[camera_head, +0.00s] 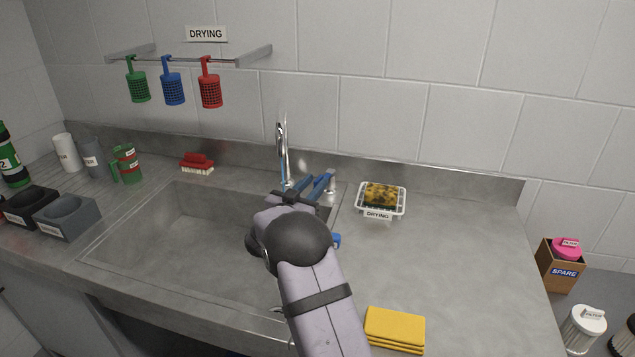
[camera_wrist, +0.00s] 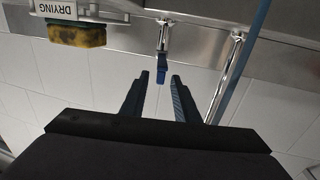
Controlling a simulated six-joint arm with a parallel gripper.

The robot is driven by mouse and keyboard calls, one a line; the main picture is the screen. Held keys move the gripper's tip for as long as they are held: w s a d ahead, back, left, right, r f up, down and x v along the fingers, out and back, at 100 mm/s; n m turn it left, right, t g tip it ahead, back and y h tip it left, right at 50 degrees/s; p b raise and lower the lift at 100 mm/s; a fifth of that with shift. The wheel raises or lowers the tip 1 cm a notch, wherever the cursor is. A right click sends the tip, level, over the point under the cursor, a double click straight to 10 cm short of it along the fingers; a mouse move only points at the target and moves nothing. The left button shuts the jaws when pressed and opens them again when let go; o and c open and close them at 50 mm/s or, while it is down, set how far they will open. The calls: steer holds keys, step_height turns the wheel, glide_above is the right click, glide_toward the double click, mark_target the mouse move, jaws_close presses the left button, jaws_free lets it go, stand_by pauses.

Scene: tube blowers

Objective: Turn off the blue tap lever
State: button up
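The blue tap lever (camera_wrist: 162,68) shows in the wrist view, on a short metal stem, just beyond my fingertips and in line with the gap between them. I cannot tell whether it touches a finger. In the head view my gripper (camera_head: 318,179) is over the back right of the sink, beside the tap's metal post, and largely hides the lever. In the wrist view my gripper (camera_wrist: 160,78) is open, with nothing held between its fingers. The chrome tap spout (camera_head: 282,148) stands left of it, with a thin bluish stream beside it. The spout also shows in the wrist view (camera_wrist: 224,82).
The sink basin (camera_head: 170,235) lies left of my arm. A sponge (camera_head: 382,194) sits in a white drying tray right of the tap. Folded yellow cloths (camera_head: 395,328) lie at the front. A red brush (camera_head: 197,162) lies behind the basin. The right counter is mostly clear.

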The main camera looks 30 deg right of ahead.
steer(key=shift+b+v, duration=0.3)
steer(key=shift+v, duration=1.8)
jaws_close()
steer(key=w+a+n+g+h, duration=0.2)
steer(key=a+n, duration=0.8)
steer(key=n, duration=0.5)
steer(key=shift+w+f+g, duration=0.25)
steer(key=shift+w+g, duration=0.65)
steer(key=shift+w, duration=0.25)
